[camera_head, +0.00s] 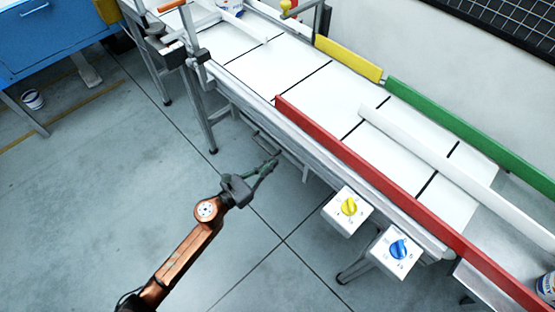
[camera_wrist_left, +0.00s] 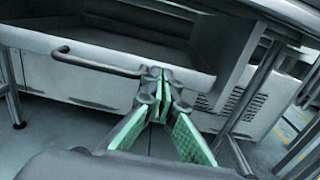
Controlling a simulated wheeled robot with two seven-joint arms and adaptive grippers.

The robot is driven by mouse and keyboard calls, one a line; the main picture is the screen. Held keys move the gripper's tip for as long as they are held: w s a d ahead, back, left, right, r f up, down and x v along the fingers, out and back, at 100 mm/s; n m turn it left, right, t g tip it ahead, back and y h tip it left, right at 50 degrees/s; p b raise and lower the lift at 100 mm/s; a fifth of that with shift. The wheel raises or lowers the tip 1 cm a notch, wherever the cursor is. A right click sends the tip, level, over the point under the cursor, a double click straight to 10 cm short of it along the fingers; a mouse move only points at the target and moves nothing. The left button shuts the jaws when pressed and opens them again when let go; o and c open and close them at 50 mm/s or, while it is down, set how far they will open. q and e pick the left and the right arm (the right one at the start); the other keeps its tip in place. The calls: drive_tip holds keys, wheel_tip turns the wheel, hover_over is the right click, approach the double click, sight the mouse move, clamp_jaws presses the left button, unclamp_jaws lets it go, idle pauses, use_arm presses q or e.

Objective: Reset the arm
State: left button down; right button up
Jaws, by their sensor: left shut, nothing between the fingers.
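My left arm reaches in from the lower left in the head view. Its gripper (camera_head: 272,161) is shut and empty, in front of the near side of the conveyor (camera_head: 275,75) and apart from its surface. In the left wrist view the gripper's green-padded fingers (camera_wrist_left: 163,82) meet at the tips. Behind them is a grey drawer-like panel (camera_wrist_left: 195,78) with a dark bar handle (camera_wrist_left: 95,65); I cannot tell whether the fingertips touch it. My right gripper is not in view.
A red rail (camera_head: 380,180) edges the conveyor's near side, with yellow (camera_head: 348,60) and green (camera_head: 470,135) rails opposite. A yellow-knob box (camera_head: 347,210) and blue-knob box (camera_head: 397,252) jut toward the floor. A label can (camera_head: 546,287) stands lower right. Floor at left is mostly open.

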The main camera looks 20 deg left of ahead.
use_arm(q)
drive_tip(key=p+v, duration=0.1)
drive_tip(key=v, duration=0.8)
drive_tip(key=shift+s+p, duration=0.3)
drive_tip(key=shift+p, duration=0.05)
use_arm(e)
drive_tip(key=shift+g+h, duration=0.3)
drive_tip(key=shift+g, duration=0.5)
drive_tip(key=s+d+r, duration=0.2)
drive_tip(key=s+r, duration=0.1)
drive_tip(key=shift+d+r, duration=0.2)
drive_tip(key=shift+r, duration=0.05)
use_arm(q)
drive_tip(key=shift+a, duration=0.15)
